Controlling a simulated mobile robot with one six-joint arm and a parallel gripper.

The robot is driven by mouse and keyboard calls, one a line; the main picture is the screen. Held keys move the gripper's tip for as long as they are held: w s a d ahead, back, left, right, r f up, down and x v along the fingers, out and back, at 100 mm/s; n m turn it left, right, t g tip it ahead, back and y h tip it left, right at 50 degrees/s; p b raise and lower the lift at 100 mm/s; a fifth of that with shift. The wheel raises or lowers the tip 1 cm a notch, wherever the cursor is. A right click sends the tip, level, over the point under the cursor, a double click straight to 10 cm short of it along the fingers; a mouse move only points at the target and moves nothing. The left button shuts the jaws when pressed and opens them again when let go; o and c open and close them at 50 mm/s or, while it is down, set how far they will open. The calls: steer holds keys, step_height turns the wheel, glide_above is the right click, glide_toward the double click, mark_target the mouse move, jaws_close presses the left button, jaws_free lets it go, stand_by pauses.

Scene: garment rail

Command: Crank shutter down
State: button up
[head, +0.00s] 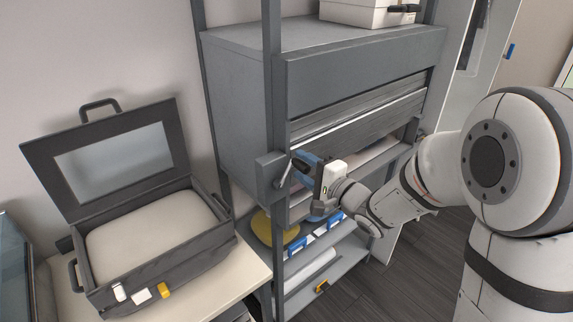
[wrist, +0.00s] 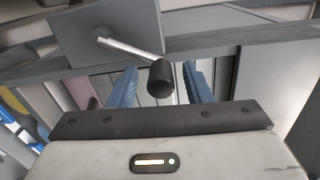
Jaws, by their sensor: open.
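The grey shutter (head: 358,119) hangs part way down in the front of the grey cabinet, with a gap below its lower edge. The crank (head: 284,174) sits on a box at the cabinet's left front post. In the wrist view the crank's metal arm (wrist: 128,47) runs from a grey block to a black knob (wrist: 161,78). My gripper (head: 306,161) is at the crank in the head view. Its blue fingers stand apart in the wrist view (wrist: 158,82), with the knob between them. I cannot tell whether either finger touches the knob.
An open case (head: 150,266) with a raised lid stands on a pale table at left. A white box (head: 352,13) sits on the cabinet. Lower shelves (head: 345,258) hold a yellow item and blue-and-white items. Dark floor is free at lower right.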

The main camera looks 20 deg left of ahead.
steer(key=b+v, duration=0.1)
steer(key=v, duration=0.6)
steer(key=shift+s+d+b, duration=0.25)
steer(key=shift+d+b, duration=0.05)
steer(key=shift+b, duration=0.05)
